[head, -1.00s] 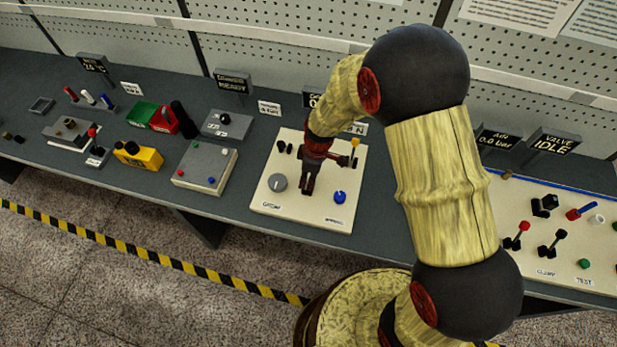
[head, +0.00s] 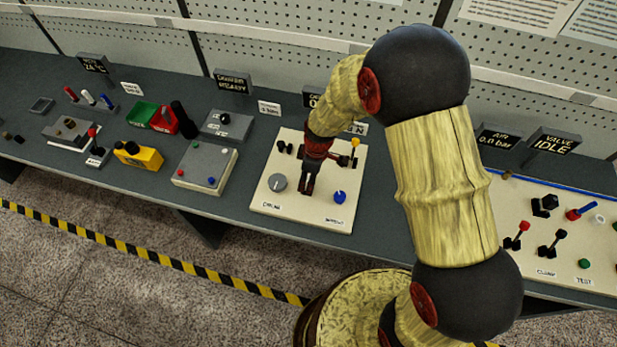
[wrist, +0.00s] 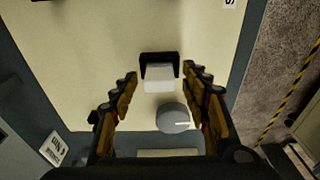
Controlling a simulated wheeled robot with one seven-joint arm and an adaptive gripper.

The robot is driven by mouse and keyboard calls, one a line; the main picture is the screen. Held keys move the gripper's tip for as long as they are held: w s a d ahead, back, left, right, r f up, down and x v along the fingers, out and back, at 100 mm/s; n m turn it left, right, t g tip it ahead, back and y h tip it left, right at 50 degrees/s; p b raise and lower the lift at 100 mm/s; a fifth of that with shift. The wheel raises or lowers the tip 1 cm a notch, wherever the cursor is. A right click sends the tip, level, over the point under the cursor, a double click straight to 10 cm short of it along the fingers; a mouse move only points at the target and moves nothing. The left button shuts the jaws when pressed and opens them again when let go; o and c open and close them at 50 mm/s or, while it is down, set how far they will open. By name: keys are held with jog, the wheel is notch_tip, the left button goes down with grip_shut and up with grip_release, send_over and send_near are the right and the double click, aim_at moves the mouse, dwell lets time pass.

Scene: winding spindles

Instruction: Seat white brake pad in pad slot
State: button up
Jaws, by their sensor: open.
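The white brake pad (wrist: 158,78) shows in the wrist view as a small white block. It sits against or partly in a black U-shaped bracket (wrist: 158,58), which looks like the pad slot; how deep it sits I cannot tell. My gripper (wrist: 160,80) is open, one finger on each side of the white pad in the picture, with clear gaps. In the head view my gripper (head: 308,185) points down over the cream panel (head: 300,219). The pad and bracket cannot be made out there, hidden by my gripper and arm.
A grey knob (wrist: 173,118) stands close below the pad in the wrist view, between the fingers. In the head view, a blue knob (head: 340,197) and a yellow-topped lever (head: 354,150) stand on the same panel. A grey box (head: 205,166) lies to its left.

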notch_tip(320, 180, up, 12)
jog(key=d, duration=0.1)
jog(key=shift+s+d+p, duration=0.2)
jog(key=shift+s+p, duration=0.05)
jog(key=shift+p, duration=0.05)
jog(key=s+d+r+m+t, duration=0.1)
jog(key=s+d+r+m, duration=0.25)
jog(key=r, duration=0.35)
jog(key=s+d+r+m+t, duration=0.1)
jog(key=s+d+r+m, duration=0.25)
jog(key=r, duration=0.35)
jog(key=s+d+r+m+t, duration=0.2)
jog(key=s+r, duration=0.2)
jog(key=r, duration=0.3)
jog(key=s+d+r+m, duration=0.1)
jog(key=s+d+m, duration=0.1)
jog(key=s, duration=0.2)
jog(key=s+d+r+m+t+h, duration=0.1)
jog(key=s+r+m, duration=0.1)
jog(key=s+m, duration=0.1)
jog(key=shift+s+d+r, duration=0.25)
jog(key=shift+s+d, duration=0.15)
jog(key=shift+s, duration=0.35)
notch_tip(320, 180, down, 11)
jog(key=b, duration=1)
jog(key=shift+r+b, duration=0.2)
jog(key=shift+b, duration=0.1)
